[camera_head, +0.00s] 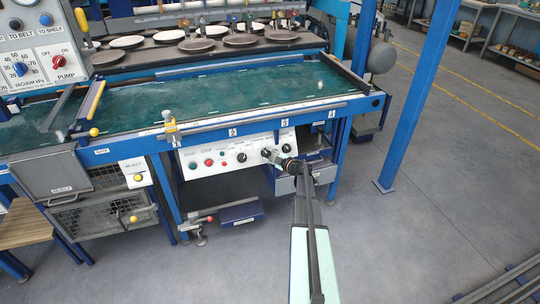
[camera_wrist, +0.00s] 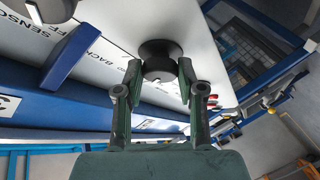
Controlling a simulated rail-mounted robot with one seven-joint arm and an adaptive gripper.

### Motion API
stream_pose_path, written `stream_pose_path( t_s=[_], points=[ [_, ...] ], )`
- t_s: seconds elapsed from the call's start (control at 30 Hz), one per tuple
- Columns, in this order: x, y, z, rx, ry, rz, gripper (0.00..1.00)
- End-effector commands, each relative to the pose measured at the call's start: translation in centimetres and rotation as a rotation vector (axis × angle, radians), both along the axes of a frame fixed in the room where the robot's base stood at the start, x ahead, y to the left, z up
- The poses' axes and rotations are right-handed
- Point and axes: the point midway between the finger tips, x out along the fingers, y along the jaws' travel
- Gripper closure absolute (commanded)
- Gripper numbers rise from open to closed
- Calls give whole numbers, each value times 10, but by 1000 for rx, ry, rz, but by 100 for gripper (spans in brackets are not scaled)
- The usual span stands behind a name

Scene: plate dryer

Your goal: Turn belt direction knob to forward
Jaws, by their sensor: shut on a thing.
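In the wrist view a round black knob (camera_wrist: 160,57) stands out from the white panel face, between the fingers of my gripper (camera_wrist: 160,82). The fingers are closed in on its two sides. The word "BACK" is printed on the panel beside it; which way the knob points cannot be told. In the head view my gripper (camera_head: 288,163) is at the right part of the white control panel (camera_head: 222,162), under the belt's front edge. The arm and gripper cover much of the gripped knob there.
Other black knobs (camera_head: 241,157) and red and green buttons sit left on the panel. The green belt (camera_head: 220,97) and its blue frame lie above. A grey box is close behind my gripper.

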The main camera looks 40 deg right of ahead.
Motion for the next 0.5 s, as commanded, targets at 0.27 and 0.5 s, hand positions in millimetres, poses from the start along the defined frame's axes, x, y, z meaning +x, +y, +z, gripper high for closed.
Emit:
stream_pose_path(
  t_s=[0.27, 0.5],
  points=[
    [2, -1, 2, -2, -3, -1, 96],
    [1, -1, 1, -1, -2, -1, 36]
  ],
)
